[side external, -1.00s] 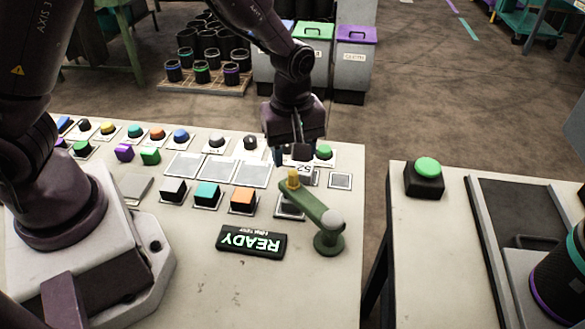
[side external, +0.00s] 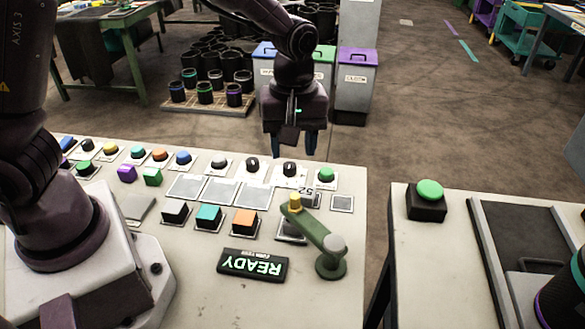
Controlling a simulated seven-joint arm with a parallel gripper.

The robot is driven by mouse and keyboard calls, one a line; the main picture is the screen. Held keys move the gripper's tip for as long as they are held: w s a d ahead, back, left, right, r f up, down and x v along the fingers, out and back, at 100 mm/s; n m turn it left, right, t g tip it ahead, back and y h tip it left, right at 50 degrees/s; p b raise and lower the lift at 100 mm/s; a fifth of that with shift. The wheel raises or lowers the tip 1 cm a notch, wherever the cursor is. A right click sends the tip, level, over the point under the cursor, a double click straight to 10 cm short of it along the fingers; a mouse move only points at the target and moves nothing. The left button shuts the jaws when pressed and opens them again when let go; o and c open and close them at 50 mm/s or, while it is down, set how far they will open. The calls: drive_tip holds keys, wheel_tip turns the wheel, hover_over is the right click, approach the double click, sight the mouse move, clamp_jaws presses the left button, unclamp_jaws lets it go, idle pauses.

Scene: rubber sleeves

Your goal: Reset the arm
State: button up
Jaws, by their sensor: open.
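My gripper (side external: 291,146) is open and empty, with its two blue fingers pointing down above the back edge of the work table (side external: 330,285). It hangs over the row of round knobs, apart from them as far as I can tell. Below it are two dark knobs (side external: 252,164) and a green knob (side external: 326,175). A green lever arm with a yellow tip (side external: 318,236) stands on the table in front of my gripper. A black sign reading READY (side external: 254,265) lies near the table's front.
Coloured cubes (side external: 209,216) and grey square plates (side external: 205,190) sit mid-table. A green push button on a black box (side external: 428,199) stands on the right table. The air around my gripper is clear.

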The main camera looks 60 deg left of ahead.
drive_tip(key=s+a+r+m+t, duration=0.3)
drive_tip(key=s+r+m, duration=0.3)
drive_tip(key=s+r, duration=0.1)
drive_tip(key=s+a+r+m+t, duration=0.2)
drive_tip(key=s+r+m, duration=0.4)
drive_tip(key=s, duration=0.3)
drive_tip(key=shift+s+a+r+m+t, duration=0.15)
drive_tip(key=shift+a+r+m+t, duration=0.2)
drive_tip(key=shift+a+r, duration=0.45)
